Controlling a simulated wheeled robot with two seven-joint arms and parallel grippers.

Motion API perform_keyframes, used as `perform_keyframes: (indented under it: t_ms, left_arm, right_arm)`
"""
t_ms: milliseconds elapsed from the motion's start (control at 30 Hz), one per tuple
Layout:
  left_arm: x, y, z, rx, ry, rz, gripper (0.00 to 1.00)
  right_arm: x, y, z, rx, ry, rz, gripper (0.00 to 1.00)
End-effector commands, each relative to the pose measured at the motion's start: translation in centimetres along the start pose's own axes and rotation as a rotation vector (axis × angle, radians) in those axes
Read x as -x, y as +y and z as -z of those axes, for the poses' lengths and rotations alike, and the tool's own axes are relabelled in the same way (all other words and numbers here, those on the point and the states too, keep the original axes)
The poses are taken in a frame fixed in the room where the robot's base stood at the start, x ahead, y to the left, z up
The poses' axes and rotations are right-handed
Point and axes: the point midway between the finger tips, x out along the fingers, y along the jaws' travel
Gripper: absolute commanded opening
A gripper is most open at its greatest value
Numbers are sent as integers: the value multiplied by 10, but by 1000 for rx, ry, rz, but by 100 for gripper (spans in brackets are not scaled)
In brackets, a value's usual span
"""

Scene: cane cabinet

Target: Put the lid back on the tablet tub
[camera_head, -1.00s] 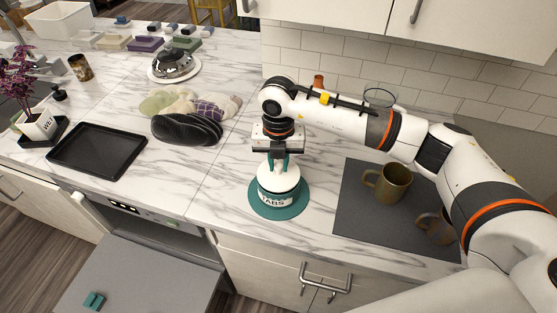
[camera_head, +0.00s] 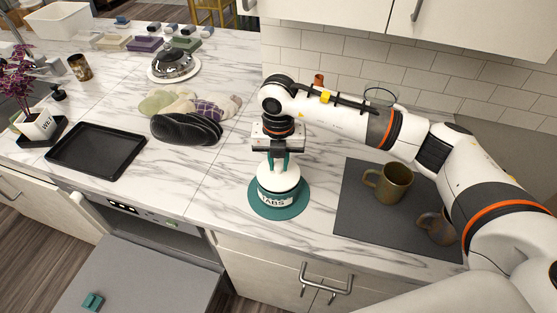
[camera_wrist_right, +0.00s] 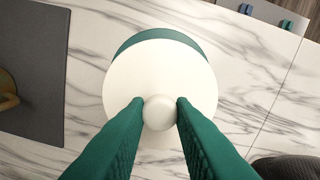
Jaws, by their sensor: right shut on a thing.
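The tablet tub (camera_head: 272,199), labelled TABS, stands on a round teal mat (camera_head: 300,205) on the marble counter. Its white lid (camera_head: 279,175) is directly over the tub's top; I cannot tell whether it is fully seated or a slight gap remains. My right gripper (camera_head: 279,160) points straight down and is shut on the lid's round knob. In the right wrist view, the teal fingers (camera_wrist_right: 158,112) close on both sides of the knob, and the lid (camera_wrist_right: 160,75) covers the tub, with a teal mat edge (camera_wrist_right: 158,36) showing behind. My left gripper is not in view.
A grey mat (camera_head: 355,225) with two brown mugs (camera_head: 389,184) lies to the right.

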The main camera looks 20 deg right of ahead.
Motion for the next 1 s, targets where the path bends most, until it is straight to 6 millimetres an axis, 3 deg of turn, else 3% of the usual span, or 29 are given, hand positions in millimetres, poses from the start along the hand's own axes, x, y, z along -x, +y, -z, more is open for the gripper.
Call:
perform_keyframes:
  t_ms: [1000]
  left_arm:
    - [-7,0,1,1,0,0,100]
  right_arm:
    - [-3,0,0,0,0,0,0]
